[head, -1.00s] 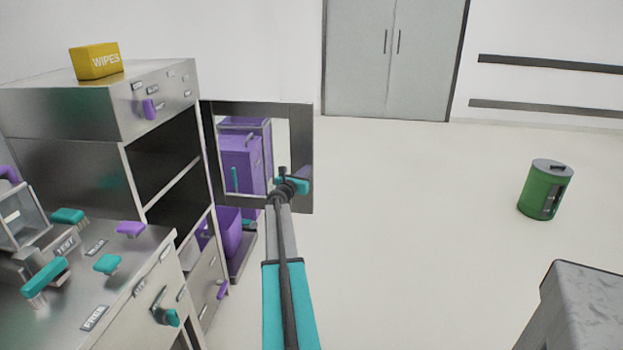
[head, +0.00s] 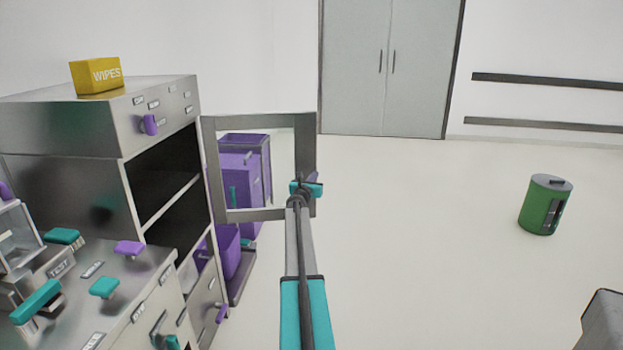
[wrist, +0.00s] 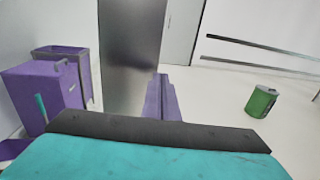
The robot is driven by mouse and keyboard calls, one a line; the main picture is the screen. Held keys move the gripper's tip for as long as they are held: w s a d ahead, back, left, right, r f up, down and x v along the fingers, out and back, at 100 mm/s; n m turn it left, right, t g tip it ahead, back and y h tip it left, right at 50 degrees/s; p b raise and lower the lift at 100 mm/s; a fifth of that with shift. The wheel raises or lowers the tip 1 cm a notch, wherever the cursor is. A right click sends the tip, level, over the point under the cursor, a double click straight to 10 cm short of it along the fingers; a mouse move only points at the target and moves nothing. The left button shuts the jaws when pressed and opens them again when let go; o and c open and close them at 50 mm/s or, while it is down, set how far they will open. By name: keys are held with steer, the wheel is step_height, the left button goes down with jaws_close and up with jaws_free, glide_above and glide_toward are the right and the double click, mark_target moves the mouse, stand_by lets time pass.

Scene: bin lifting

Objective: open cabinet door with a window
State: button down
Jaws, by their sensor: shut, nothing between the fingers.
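The windowed door (head: 211,170) is a grey frame around a clear opening. In the head view it stands swung out from the steel cabinet (head: 130,128), whose dark shelves show uncovered. My gripper (head: 312,185) is shut and empty, at the lower part of the door's right-hand upright, opposite the cabinet. In the wrist view its purple fingers (wrist: 160,95) lie together in front of the grey door upright (wrist: 130,60). Whether they touch the door I cannot tell. The door's handle is not clearly visible.
Purple bins (head: 240,170) stand behind the door and show through its window. A yellow wipes box (head: 96,75) sits on the cabinet. A lower counter with teal and purple handles (head: 128,248) is at left. A green bin (head: 545,205) stands right; the floor between is clear.

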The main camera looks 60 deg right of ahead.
steer(key=shift+w+a, duration=0.15)
steer(key=shift+w, duration=0.05)
steer(key=s+a+b, duration=0.1)
steer(key=s+a, duration=0.8)
steer(key=a, duration=0.1)
steer(key=shift+a, duration=0.3)
stand_by(0.7)
steer(key=shift+s, duration=0.1)
stand_by(0.5)
